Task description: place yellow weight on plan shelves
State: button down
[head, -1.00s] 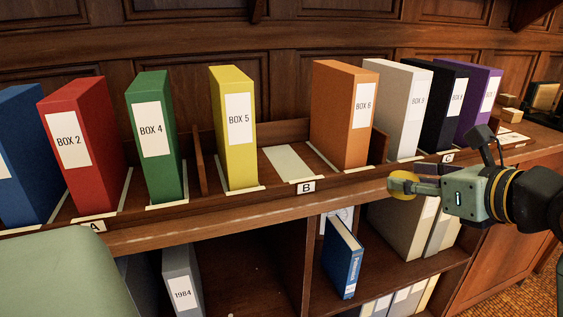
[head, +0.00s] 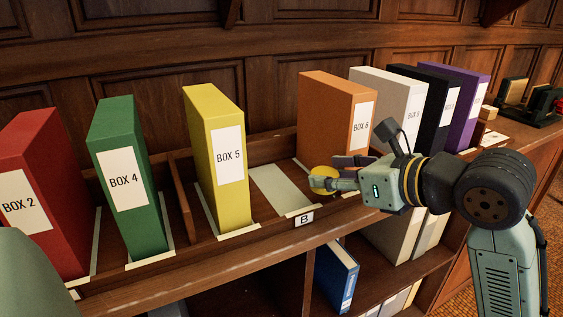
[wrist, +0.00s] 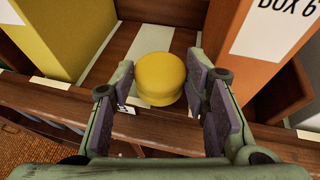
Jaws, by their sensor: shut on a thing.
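The yellow weight (head: 323,179) is a small round piece held at the tips of my gripper (head: 338,179). In the wrist view the yellow weight (wrist: 161,78) sits between the two finger pads, and my gripper (wrist: 160,92) is shut on it. The weight is over the front part of the wooden plan shelves (head: 230,250), near the gap between the yellow BOX 5 (head: 215,150) and the orange BOX 6 (head: 330,110). A pale strip (head: 280,190) lies in that gap. I cannot tell the exact height of the weight above the shelf.
Green BOX 4 (head: 130,180) and red BOX 2 (head: 45,190) stand to the left. White (head: 390,100), black (head: 430,95) and purple (head: 465,95) boxes stand to the right. A blue book (head: 337,277) leans in the lower compartment. A "B" label (head: 304,219) marks the front edge.

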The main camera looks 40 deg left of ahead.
jog(key=p, duration=0.2)
send_over(284, 192)
jog(key=shift+d+f, duration=0.1)
jog(key=shift+f, duration=2.15)
jog(key=shift+f, duration=0.1)
jog(key=c, duration=0.9)
grip_release()
